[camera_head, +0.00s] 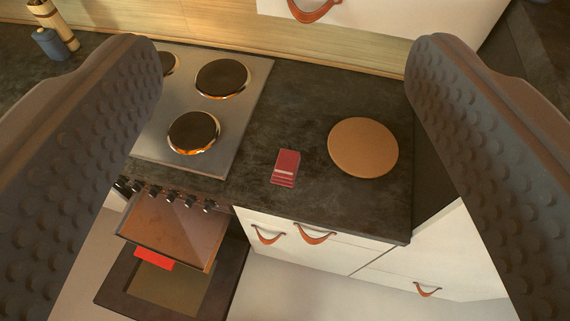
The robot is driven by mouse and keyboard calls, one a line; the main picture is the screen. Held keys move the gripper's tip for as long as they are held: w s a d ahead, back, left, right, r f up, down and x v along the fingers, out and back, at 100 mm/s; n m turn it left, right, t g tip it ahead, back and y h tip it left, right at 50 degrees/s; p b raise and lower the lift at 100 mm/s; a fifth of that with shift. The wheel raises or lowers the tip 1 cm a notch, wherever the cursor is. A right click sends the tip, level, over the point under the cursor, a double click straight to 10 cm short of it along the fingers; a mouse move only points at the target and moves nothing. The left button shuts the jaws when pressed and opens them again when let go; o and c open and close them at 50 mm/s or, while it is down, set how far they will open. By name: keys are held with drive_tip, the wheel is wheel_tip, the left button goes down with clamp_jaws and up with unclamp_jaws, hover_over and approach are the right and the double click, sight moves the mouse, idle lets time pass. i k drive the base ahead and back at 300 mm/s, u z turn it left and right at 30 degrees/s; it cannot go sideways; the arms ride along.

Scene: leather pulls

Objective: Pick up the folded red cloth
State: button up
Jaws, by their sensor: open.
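The folded red cloth (285,167) lies on the dark countertop (290,105), near its front edge. It is small, dull red, with a pale stripe and layered folds along its near side. My gripper (284,60) is open and empty. Its two dark, studded fingers stand wide apart at the left and right of the picture. The cloth shows in the gap between them, apart from both fingers.
A round wooden board (363,147) lies right of the cloth. A steel hob (190,110) is to the left. Below it the oven door (170,295) hangs open near a brown panel (175,232) and a bright red piece (154,259). White drawers (320,246) have leather pulls.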

sight(284, 173)
drive_tip(key=k, duration=1.25)
drive_tip(key=z, duration=0.2)
drive_tip(key=i, duration=1.9)
drive_tip(key=u, duration=0.85)
